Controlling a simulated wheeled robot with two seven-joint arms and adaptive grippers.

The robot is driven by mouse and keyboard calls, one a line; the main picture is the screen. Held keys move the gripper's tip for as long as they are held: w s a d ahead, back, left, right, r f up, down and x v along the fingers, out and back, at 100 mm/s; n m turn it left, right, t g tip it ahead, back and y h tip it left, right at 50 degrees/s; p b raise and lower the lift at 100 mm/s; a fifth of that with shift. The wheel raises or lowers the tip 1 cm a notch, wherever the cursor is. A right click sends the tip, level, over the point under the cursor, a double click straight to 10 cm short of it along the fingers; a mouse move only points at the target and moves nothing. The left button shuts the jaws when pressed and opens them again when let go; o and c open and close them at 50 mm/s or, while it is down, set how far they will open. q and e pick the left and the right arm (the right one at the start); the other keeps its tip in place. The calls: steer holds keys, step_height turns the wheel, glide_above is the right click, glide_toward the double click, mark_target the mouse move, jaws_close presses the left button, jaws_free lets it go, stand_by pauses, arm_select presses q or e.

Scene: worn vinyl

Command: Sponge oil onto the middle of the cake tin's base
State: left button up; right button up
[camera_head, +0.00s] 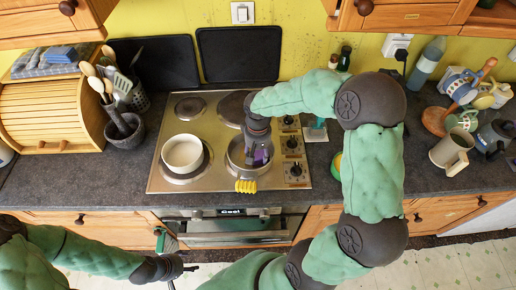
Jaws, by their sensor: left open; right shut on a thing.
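A round metal tin (233,164) sits on the front right part of the hob; I take it for the cake tin. My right gripper (252,160) reaches down into it from above, shut on a small purple piece (261,156) that looks like the sponge. The gripper hides much of the tin's base, and I cannot tell whether the purple piece touches it. No oil can be made out. My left gripper (180,267) is open and empty, low in front of the oven.
A yellow ridged item (246,186) lies at the tin's front edge. A cream pot (182,152) stands left of the tin. A green and yellow round item (337,166) is partly behind my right arm. A mug (450,152) stands at right.

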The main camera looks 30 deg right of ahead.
steer(key=shift+s+a, duration=0.15)
steer(key=shift+s, duration=0.05)
steer(key=shift+w+a, duration=0.65)
steer(key=shift+a, duration=0.3)
steer(key=shift+w+a, duration=0.65)
steer(key=shift+a, duration=0.3)
steer(key=shift+a, duration=0.15)
steer(key=shift+w+a, duration=0.65)
steer(key=shift+a, duration=0.25)
steer(key=shift+w+a, duration=0.65)
steer(key=shift+a, duration=0.2)
steer(key=shift+s+d, duration=0.7)
steer(key=shift+d, duration=0.3)
steer(key=shift+s+d, duration=0.65)
steer(key=shift+d, duration=0.3)
